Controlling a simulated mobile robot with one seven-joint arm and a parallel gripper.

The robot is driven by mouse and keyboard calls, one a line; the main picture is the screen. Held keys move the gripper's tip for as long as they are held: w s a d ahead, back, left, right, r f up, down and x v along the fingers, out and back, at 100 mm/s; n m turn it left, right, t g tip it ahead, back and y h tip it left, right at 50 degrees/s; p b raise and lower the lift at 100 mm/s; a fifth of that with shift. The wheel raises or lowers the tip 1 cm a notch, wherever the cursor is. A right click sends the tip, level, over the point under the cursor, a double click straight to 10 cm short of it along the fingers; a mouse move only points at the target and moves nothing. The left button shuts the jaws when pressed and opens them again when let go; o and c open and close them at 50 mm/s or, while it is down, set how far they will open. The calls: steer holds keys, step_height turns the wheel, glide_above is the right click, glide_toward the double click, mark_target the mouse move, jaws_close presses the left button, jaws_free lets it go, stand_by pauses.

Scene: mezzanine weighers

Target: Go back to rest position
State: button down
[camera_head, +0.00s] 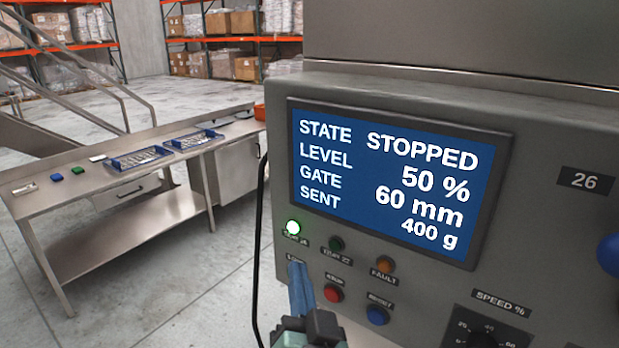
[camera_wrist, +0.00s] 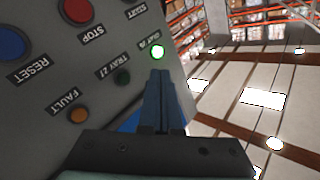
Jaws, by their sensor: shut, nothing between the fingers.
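My gripper (camera_head: 296,266) is in front of the lower left of the grey control panel (camera_head: 545,235), its narrow blue fingers pointing up. In the wrist view its fingers (camera_wrist: 158,73) are together and hold nothing. I cannot tell if they touch the panel. In the head view they cover the spot beside the red STOP button (camera_head: 333,293); no start button shows there. The panel's screen (camera_head: 390,185) reads STATE STOPPED, LEVEL 50 %, GATE 60 mm, SENT 400 g. A green lamp (camera_head: 293,227) is lit.
The panel also has a blue RESET button (camera_head: 377,315), a FAULT lamp (camera_head: 384,265) and a SPEED % dial (camera_head: 484,341). A black cable (camera_head: 258,230) hangs at its left edge. A steel bench (camera_head: 100,185) with two blue trays stands left. Open floor lies between.

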steer(key=s+r+n+t+h, duration=0.1)
steer(key=s+r+t, duration=0.2)
steer(key=r, duration=0.7)
steer(key=s+r+n+t+b, duration=0.1)
steer(key=s+r+t, duration=0.2)
steer(key=s+r, duration=0.3)
steer(key=s+d+r+n+t+h+b, duration=0.1)
steer(key=s+r, duration=0.4)
steer(key=r, duration=1.1)
steer(key=shift+n+t+h, duration=0.3)
steer(key=shift+n+t, duration=0.3)
steer(key=shift+t, duration=0.4)
steer(key=shift+w+f, duration=0.1)
